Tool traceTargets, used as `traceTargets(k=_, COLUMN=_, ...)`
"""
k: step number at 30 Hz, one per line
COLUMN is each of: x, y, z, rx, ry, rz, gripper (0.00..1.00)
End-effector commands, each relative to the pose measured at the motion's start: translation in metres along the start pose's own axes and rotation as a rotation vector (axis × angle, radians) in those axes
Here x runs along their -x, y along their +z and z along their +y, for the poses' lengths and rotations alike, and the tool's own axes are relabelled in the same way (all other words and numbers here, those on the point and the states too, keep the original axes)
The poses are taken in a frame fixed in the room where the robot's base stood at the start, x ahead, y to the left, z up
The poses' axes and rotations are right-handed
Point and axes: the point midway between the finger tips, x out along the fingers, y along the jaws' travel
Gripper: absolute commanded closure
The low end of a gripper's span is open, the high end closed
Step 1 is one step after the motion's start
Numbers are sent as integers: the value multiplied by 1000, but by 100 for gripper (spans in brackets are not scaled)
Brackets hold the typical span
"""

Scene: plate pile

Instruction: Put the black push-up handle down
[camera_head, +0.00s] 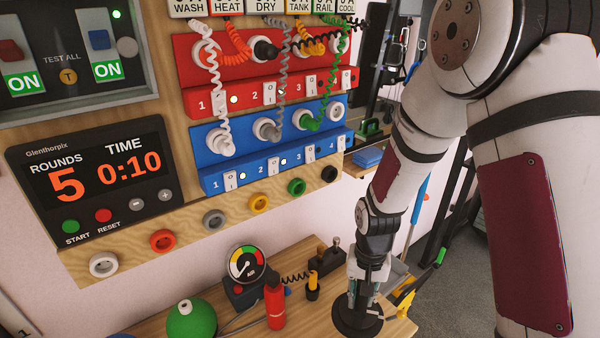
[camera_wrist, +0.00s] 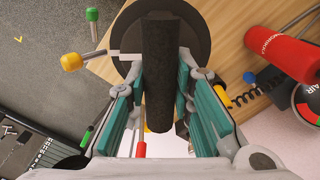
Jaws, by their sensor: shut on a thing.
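The black push-up handle (camera_wrist: 158,75) shows in the wrist view as a dark bar between my fingers, with a round black base (camera_wrist: 204,28) beyond it. In the head view its round black base (camera_head: 352,322) is low at the right end of the wooden table (camera_head: 312,318). My gripper (camera_head: 362,288) points down above the base and is shut on the handle. In the wrist view my gripper (camera_wrist: 160,85) has a teal pad on each side of the bar. I cannot tell whether the base touches the tabletop.
A red bottle (camera_head: 275,304), a pressure gauge (camera_head: 246,264), a black-and-yellow plug (camera_head: 312,286) and a green kettlebell-like object (camera_head: 190,320) stand left of my gripper. A yellow object (camera_head: 405,302) is close on its right. The socket panel (camera_head: 262,75) rises behind the table.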

Motion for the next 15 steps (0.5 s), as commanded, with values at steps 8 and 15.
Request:
traceTargets(k=8, x=36, y=-31, z=27, rx=178, ry=-2, rz=2, gripper=100)
traceTargets(k=15, x=48, y=-42, z=39, rx=244, ry=-1, rz=1, gripper=100)
